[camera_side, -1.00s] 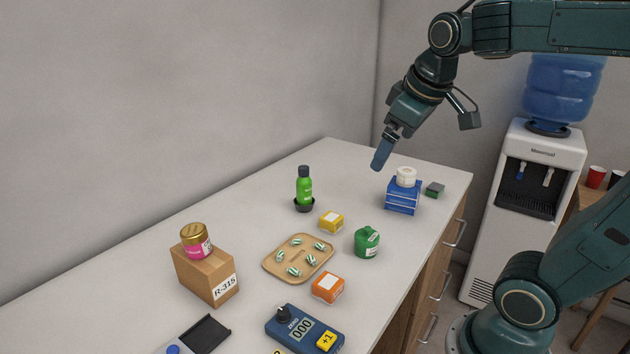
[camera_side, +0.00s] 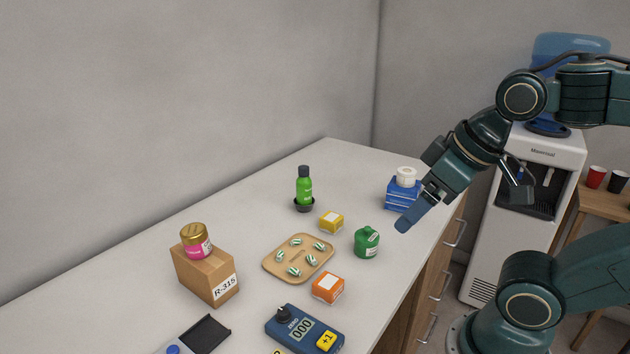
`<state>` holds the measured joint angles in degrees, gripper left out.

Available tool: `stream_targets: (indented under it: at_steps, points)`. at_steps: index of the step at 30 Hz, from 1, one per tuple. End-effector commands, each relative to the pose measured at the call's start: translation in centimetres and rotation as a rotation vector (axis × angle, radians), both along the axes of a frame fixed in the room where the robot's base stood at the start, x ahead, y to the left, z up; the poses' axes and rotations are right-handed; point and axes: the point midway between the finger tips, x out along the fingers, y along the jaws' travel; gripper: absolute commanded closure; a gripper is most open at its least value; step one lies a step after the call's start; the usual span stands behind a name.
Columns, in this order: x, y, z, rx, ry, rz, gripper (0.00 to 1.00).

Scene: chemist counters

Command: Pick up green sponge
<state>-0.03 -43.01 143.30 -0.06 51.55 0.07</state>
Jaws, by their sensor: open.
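The green sponge does not show now; my gripper and wrist cover the counter spot right of the blue boxes.
A white roll (camera_side: 406,177) tops the blue boxes. A green jar (camera_side: 367,242) stands left of my gripper.

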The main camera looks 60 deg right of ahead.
Motion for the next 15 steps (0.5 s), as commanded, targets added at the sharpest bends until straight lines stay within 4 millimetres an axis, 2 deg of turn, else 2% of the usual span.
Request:
stream_targets:
  at_steps: [1, 2, 15]
  points:
    - [0.01, -0.01, 0.0, 0.0, 0.0, 0.0, 0.29]
    - [0.02, -0.01, 0.01, 0.0, 0.0, 0.0, 0.34]
    - [0.58, -0.36, 0.42, 0.002, 0.005, -0.024, 0.34]
